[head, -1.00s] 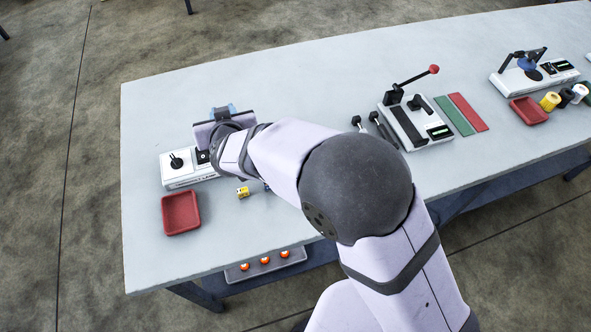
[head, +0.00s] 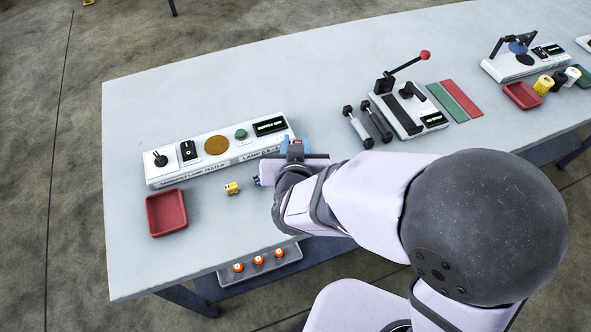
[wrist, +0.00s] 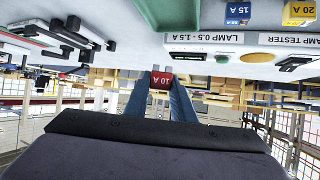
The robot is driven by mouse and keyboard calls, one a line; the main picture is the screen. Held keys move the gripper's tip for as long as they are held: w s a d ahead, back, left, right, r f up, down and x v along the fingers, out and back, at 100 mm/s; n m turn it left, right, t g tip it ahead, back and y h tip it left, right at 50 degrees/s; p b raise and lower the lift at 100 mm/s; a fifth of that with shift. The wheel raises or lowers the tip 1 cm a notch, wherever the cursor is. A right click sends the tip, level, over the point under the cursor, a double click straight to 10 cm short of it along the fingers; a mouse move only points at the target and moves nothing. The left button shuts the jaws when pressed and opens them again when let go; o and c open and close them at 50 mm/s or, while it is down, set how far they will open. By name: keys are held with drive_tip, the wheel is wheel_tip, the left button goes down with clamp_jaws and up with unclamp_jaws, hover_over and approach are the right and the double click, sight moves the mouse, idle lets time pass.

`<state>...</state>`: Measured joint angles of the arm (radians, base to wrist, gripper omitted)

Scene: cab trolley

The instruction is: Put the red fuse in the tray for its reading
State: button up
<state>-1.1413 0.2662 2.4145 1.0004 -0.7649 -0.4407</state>
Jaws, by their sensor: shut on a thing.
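My gripper (head: 294,144) is at the right end of the fuse and lamp tester (head: 216,150) in the head view. In the wrist view its blue fingers (wrist: 160,95) are shut on the red fuse (wrist: 162,80), marked 10 A. The red tray (head: 167,212) lies empty left of the tester's front. A green tray-like piece (wrist: 168,14) shows partly at the top of the wrist view; my arm hides that spot in the head view. The tester's display (head: 270,126) is lit, but I cannot read it.
A yellow 20 A fuse (head: 232,188) and a blue 15 A fuse (head: 257,181) lie in front of the tester. A lever station (head: 408,115) stands to the right with two dark-ended pieces (head: 366,124) beside it. Orange-topped items (head: 258,260) sit below the front edge.

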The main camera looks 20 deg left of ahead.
drive_tip(key=shift+w+r, duration=0.25)
drive_tip(key=shift+r, duration=0.05)
drive_tip(key=shift+f+b, duration=0.7)
drive_tip(key=shift+f, duration=4.3)
drive_tip(key=shift+f, duration=0.1)
drive_tip(key=shift+f, duration=0.15)
drive_tip(key=o, duration=0.7)
drive_tip(key=shift+r, duration=0.2)
